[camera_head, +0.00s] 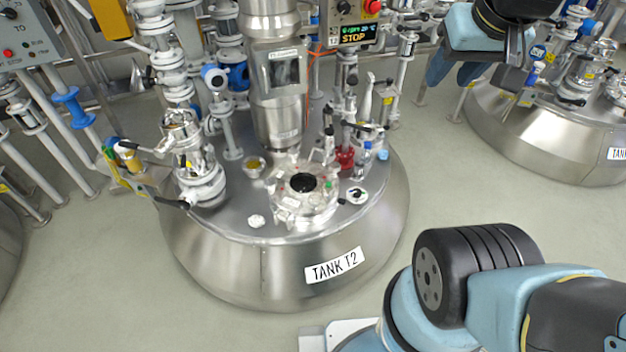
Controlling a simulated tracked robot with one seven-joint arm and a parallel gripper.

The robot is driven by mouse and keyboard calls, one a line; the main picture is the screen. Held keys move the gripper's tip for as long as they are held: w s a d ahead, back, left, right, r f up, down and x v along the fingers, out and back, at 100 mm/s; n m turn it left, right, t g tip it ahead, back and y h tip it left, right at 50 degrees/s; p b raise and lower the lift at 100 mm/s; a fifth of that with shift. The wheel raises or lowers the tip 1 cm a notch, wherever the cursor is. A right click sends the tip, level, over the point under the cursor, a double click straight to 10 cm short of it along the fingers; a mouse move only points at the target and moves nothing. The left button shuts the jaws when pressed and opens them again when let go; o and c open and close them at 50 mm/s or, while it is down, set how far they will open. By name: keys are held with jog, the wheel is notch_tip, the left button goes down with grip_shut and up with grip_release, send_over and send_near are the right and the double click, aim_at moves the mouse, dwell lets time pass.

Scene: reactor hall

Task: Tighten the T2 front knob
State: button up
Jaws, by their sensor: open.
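Tank T2 (285,272) stands in the middle, a steel vessel with a label on its front. On its lid, toward the front, is a round flanged port (290,203) with a dark centre and small red and green marks. Small fittings sit around its rim; I cannot tell for sure which is the front knob, or how tight it is. A small pale cap (256,221) sits on the lid, left of the port. My arm shows at the lower right and the top right, apart from the lid.
Tall pipes and valves crowd the lid's back and left side. A thick steel column (277,110) rises behind the port. A control box (352,25) reading STOP hangs above. Another tank (570,150) stands at the right.

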jog(key=shift+o, duration=1.2)
jog(key=shift+w, duration=0.1)
jog(key=shift+o, duration=0.8)
jog(key=shift+w+d+f, duration=0.1)
jog(key=shift+w+f, duration=0.05)
jog(key=shift+w, duration=0.2)
jog(key=o, duration=0.3)
jog(key=w+f+n+g+h, duration=0.1)
jog(key=w+f+n, duration=0.2)
jog(key=w, duration=0.3)
jog(key=w+a+f+n+g+h, duration=0.1)
jog(key=w+f+n, duration=0.2)
jog(key=w, duration=0.3)
jog(key=shift+w+a+f+n, duration=0.2)
jog(key=shift+f+n, duration=0.2)
jog(key=shift+n, duration=0.3)
jog(key=n+g+y, duration=0.2)
jog(key=n+g, duration=0.2)
jog(key=n, duration=1.5)
send_over(314, 198)
notch_tip(314, 198, down, 40)
notch_tip(314, 198, down, 13)
jog(key=shift+r, duration=0.15)
